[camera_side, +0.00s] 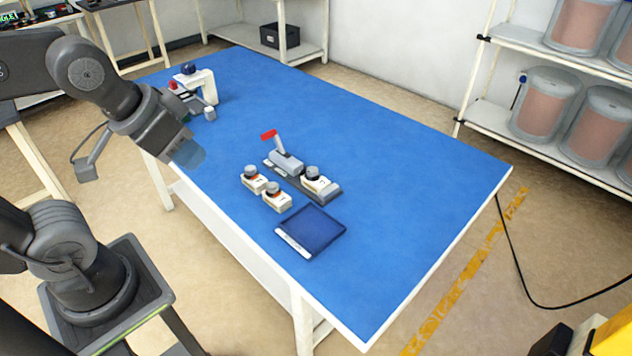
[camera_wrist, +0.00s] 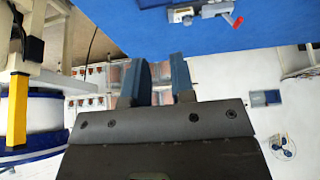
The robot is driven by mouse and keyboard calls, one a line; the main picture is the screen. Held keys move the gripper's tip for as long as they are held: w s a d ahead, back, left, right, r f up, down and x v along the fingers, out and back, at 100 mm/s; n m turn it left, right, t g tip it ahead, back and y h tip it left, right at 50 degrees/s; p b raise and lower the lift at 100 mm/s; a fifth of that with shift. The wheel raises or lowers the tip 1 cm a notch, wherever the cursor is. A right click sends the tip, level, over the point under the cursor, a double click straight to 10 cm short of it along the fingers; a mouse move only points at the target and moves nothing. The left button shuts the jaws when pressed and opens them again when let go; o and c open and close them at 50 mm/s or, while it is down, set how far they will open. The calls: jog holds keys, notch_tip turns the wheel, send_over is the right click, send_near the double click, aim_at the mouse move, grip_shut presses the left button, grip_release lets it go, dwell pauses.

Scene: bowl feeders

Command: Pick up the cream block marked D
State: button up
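Three cream blocks with dark round knobs on top stand near the middle of the blue table in the side view. They are a left block (camera_side: 254,183), a front block (camera_side: 276,202) and a right block (camera_side: 320,187) on a grey fixture. Their markings are too small to read, so I cannot tell which is D. My gripper (camera_side: 190,156) is above the table's left edge, well apart from the blocks. In the wrist view my gripper (camera_wrist: 159,78) has its two blue fingers apart with nothing between them.
The grey fixture (camera_side: 286,162) has a raised red-tipped lever and also shows in the wrist view (camera_wrist: 205,12). A dark blue tray (camera_side: 341,233) lies in front of the blocks. A white arch-shaped device (camera_side: 205,80) stands at the back left. The table's right side is clear.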

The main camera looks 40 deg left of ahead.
jog(key=o, duration=0.9)
jog(key=n+g, duration=0.6)
jog(key=n, duration=1.2)
send_over(316, 171)
notch_tip(316, 171, down, 16)
notch_tip(316, 171, down, 14)
jog(key=shift+r, duration=0.15)
